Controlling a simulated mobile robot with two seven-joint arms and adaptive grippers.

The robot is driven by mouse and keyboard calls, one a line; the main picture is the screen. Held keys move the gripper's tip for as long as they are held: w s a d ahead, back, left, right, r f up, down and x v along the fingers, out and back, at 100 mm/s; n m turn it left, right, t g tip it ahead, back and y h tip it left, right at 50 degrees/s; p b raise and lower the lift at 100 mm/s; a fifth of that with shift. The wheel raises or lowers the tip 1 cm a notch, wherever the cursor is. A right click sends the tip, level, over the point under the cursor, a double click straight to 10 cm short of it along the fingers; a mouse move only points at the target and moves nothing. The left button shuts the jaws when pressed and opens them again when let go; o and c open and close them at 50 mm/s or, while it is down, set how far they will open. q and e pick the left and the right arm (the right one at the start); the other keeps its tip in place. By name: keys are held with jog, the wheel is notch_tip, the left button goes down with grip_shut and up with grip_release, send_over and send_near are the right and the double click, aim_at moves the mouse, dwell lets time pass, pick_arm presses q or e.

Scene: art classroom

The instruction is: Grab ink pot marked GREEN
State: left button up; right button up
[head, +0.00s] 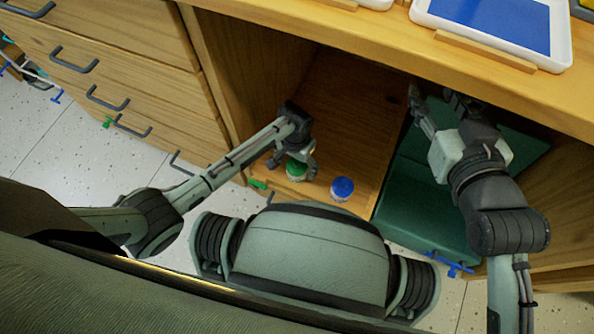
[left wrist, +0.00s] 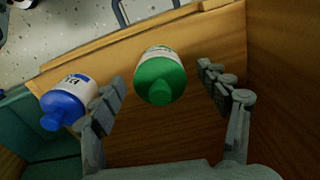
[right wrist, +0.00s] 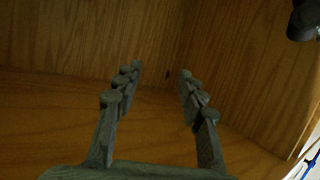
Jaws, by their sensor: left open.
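The ink pot with a green cap (head: 296,171) stands on the wooden cabinet floor near its front edge. It also shows in the left wrist view (left wrist: 160,80), with a white label whose writing I cannot read. My left gripper (head: 292,163) is open, with its fingers reaching down around the green pot; in the left wrist view the pot appears between the fingertips, with gaps on both sides. My right gripper (head: 435,98) is open and empty inside the cabinet's right part; its spread fingers (right wrist: 160,78) show in the right wrist view.
A blue-capped ink pot (head: 342,188) stands right of the green one, close to the left gripper's finger in the left wrist view (left wrist: 70,102). A teal bin (head: 405,205) sits at right. The cabinet's left wall (head: 245,75) and countertop (head: 400,45) bound the space.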

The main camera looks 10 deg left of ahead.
aim_at(297, 169)
pick_arm(q)
notch_tip(297, 169, down, 3)
jog(key=shift+w+d+r+b, duration=0.1)
jog(key=shift+w+b, duration=0.05)
jog(key=shift+b, duration=0.4)
jog(key=shift+f, duration=0.2)
jog(key=c, duration=1.5)
pick_arm(e)
jog(key=a+r+t+y, duration=0.2)
jog(key=a+r+t, duration=0.1)
jog(key=r, duration=0.3)
jog(key=shift+w+a+r, duration=0.25)
jog(key=shift+r, duration=0.05)
jog(key=shift+f, duration=0.1)
